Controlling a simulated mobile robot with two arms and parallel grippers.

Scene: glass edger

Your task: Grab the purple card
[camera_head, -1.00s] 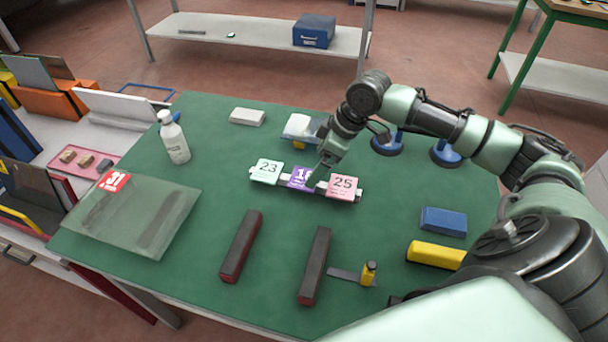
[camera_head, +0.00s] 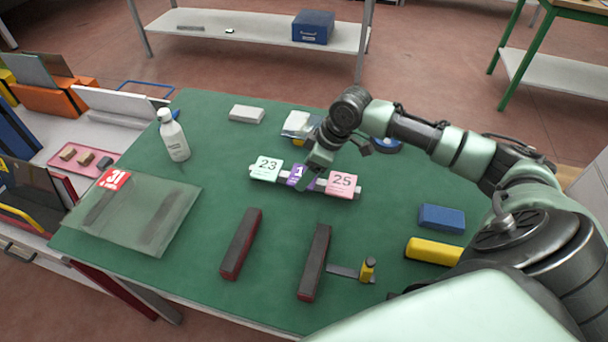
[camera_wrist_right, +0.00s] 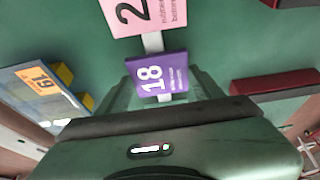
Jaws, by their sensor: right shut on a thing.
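The purple card (camera_head: 296,176) stands in the middle of a light holder strip (camera_head: 321,186), between a mint card (camera_head: 266,169) marked 23 and a pink card (camera_head: 342,184) marked 25. In the right wrist view the purple card (camera_wrist_right: 160,77) reads 18 and sits between the fingers of my right gripper (camera_wrist_right: 165,95). In the head view my right gripper (camera_head: 308,174) is at the purple card, covers its right part and is shut on it. The card still looks in line with the strip. My left gripper is not in view.
On the green table (camera_head: 210,215) are two dark red bars (camera_head: 241,244), a white bottle (camera_head: 174,138), a glass sheet (camera_head: 140,218) marked 31, a blue block (camera_head: 442,218) and a yellow block (camera_head: 434,251).

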